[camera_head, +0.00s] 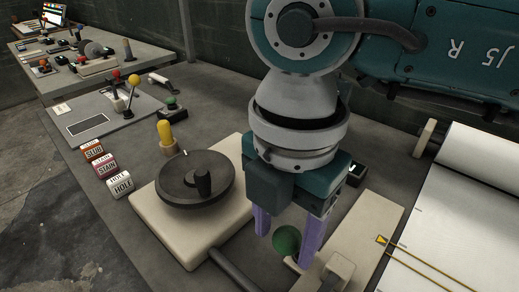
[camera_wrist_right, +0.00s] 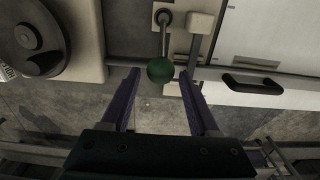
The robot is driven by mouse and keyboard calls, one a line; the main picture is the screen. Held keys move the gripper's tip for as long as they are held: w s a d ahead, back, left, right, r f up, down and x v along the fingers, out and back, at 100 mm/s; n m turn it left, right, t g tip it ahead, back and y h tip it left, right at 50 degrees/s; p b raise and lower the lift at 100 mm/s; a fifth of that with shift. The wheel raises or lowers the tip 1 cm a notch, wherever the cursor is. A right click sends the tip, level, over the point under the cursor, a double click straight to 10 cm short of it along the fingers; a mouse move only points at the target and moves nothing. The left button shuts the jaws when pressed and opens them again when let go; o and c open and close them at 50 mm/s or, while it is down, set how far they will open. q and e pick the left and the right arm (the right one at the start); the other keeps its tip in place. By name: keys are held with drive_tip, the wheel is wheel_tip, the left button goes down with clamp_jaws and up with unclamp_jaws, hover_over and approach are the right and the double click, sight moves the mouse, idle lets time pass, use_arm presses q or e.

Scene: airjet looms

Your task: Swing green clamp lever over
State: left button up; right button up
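The green clamp lever has a round green ball knob (camera_head: 286,240), which also shows in the right wrist view (camera_wrist_right: 160,70). There its thin rod (camera_wrist_right: 164,38) runs from the knob up to a dark round pivot on a pale block. My right gripper (camera_head: 284,252) points down with its two purple fingers apart, one on each side of the knob. In the right wrist view a gap shows between the knob and each finger (camera_wrist_right: 159,76). In the head view the arm hides part of the lever's surroundings. My left gripper is in neither view.
A dark handwheel (camera_head: 196,180) on a pale base stands left of the right gripper. A white cloth roll (camera_head: 475,190) lies to the right. A black handle (camera_wrist_right: 252,84) shows in the wrist view.

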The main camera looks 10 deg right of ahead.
drive_tip(key=shift+o, duration=0.7)
wheel_tip(320, 180, up, 7)
drive_tip(key=p, duration=0.6)
drive_tip(key=shift+d, duration=0.1)
